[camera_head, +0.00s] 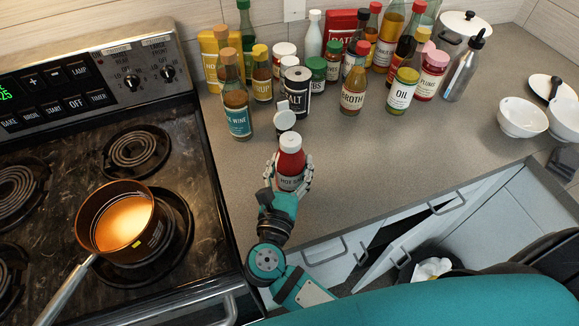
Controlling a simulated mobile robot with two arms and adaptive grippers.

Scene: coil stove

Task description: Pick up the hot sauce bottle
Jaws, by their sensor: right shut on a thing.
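The hot sauce bottle (290,163) is red with a white cap and a pale label that reads "HOT SA...". It stands upright, or nearly so, near the left part of the counter. My right gripper (290,176) is shut on it, with one finger on each side of the lower body. The gripper comes from the front edge of the counter. I cannot tell whether the bottle's base touches the counter. My left gripper is not in view.
A small white-capped container (285,121) stands right behind the bottle. Several bottles and jars crowd the back, among them a wine bottle (236,105) and a salt canister (295,96). A copper pot (118,226) sits on the stove at left.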

